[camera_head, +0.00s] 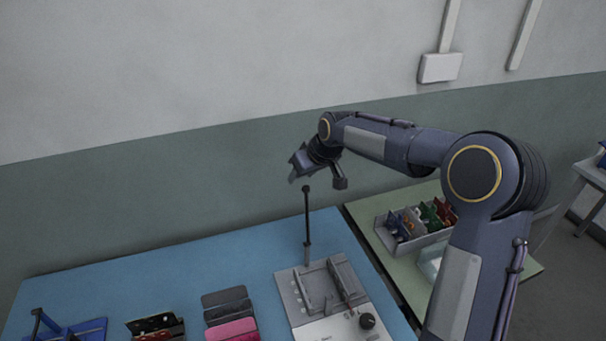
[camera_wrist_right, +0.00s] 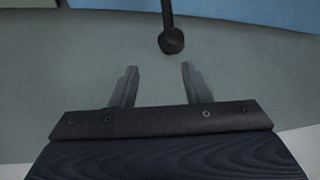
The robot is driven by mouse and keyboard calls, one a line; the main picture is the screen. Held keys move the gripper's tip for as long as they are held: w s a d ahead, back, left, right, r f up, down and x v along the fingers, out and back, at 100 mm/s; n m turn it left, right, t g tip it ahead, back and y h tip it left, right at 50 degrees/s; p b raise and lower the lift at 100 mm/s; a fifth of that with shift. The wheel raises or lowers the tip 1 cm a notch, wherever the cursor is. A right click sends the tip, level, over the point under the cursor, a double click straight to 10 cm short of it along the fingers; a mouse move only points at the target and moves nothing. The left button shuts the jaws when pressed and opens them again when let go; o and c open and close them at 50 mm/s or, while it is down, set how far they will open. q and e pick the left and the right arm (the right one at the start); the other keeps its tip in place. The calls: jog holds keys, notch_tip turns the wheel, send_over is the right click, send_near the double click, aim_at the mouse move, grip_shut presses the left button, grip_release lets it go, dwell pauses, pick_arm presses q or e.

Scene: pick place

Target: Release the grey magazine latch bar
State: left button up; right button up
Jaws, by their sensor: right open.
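A grey fixture (camera_head: 287,293) lies on the blue table in the head view. A thin dark upright bar (camera_head: 307,215) with a small knob on top rises from its back edge; I cannot tell for certain that this is the magazine latch bar. My right gripper (camera_head: 293,176) is above and slightly left of the bar's top, near the wall. In the right wrist view my right gripper (camera_wrist_right: 159,72) is open and empty, and the bar's rounded end (camera_wrist_right: 171,41) shows beyond the fingertips, apart from them. My left gripper is in neither view.
The blue table (camera_head: 180,271) has dark and pink pieces (camera_head: 232,329) and a blue stand (camera_head: 72,330) at its front. A bin of coloured parts (camera_head: 417,229) stands on the green table at right. The blue table's back left is clear.

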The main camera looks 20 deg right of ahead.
jog(key=b+v, duration=0.1)
jog(key=v, duration=0.6)
jog(key=shift+s+r, duration=0.15)
jog(key=shift+s, duration=0.05)
jog(key=s+d+m, duration=0.2)
jog(key=s, duration=1.7)
jog(key=s+a+f+m, duration=0.1)
jog(key=s+f, duration=0.3)
jog(key=s, duration=0.3)
jog(key=s+a+f+m+y, duration=0.1)
jog(key=s+f, duration=0.3)
jog(key=s, duration=0.4)
jog(key=shift+s+a+m, duration=0.3)
jog(key=shift+a+m, duration=0.2)
jog(key=shift+a, duration=0.15)
jog(key=shift+w+a, duration=0.1)
